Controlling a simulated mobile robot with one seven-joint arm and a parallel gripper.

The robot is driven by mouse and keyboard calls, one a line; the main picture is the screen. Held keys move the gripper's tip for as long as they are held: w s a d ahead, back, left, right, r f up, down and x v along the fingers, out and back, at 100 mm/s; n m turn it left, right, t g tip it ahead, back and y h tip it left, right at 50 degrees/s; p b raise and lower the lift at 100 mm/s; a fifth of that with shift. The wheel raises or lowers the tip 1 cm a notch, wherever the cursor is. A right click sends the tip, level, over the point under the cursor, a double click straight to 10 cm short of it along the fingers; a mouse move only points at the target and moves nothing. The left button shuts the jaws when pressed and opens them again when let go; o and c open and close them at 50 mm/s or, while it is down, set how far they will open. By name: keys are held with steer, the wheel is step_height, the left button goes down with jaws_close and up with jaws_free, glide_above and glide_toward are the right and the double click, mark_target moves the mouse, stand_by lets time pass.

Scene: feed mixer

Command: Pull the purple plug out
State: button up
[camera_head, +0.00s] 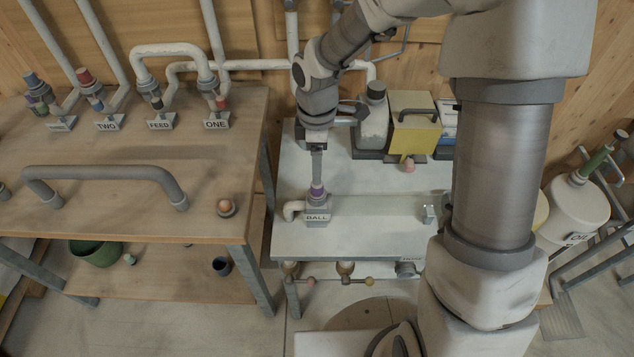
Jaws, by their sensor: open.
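The purple plug (317,190) sits upright in the top of a grey pipe fitting with a sign reading BALL (317,217), on the pale table. My gripper (317,180) points straight down with its fingers right at the top of the plug. The jaws are open. The fingers overlap in this view, so I cannot tell whether they straddle the plug or touch it.
The pale table (380,240) is mostly clear right of the fitting. Behind stand a grey bottle (374,115) and a yellow box (415,125). The wooden bench (110,215) at left carries pipes, labelled fittings with coloured plugs and a large grey handle (105,172).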

mark_target(317, 192)
step_height(317, 192, down, 8)
steer(key=shift+b, duration=0.4)
jaws_close()
stand_by(0.6)
